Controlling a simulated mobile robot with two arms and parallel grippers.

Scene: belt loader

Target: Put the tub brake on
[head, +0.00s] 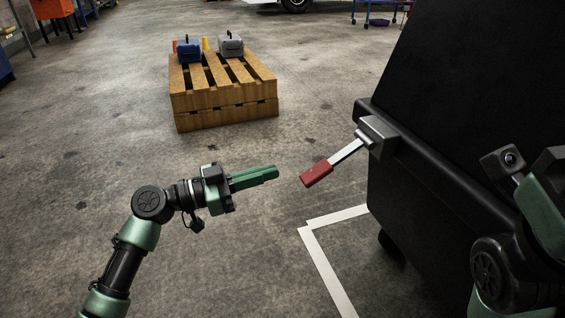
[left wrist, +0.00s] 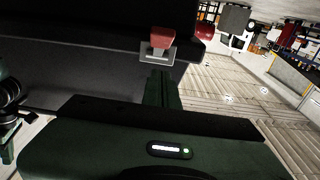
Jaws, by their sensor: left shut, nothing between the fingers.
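The tub (head: 440,170) is a large black bin at the right of the head view. The brake lever (head: 347,152) sticks out from a grey bracket on its left edge and slants down to a red handle (head: 316,174). My left gripper (head: 276,172) is shut and empty, just left of the red handle, with a small gap between them. In the left wrist view the shut fingers (left wrist: 163,75) point at the red handle (left wrist: 162,37) and its metal arm, in front of the dark tub. My right arm shows at the lower right; its fingers are out of the picture.
A wooden pallet (head: 222,98) with a blue case (head: 188,51) and a grey case (head: 231,46) stands on the floor at the back. White tape (head: 328,270) marks the floor beside the tub. The floor around my left arm is clear.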

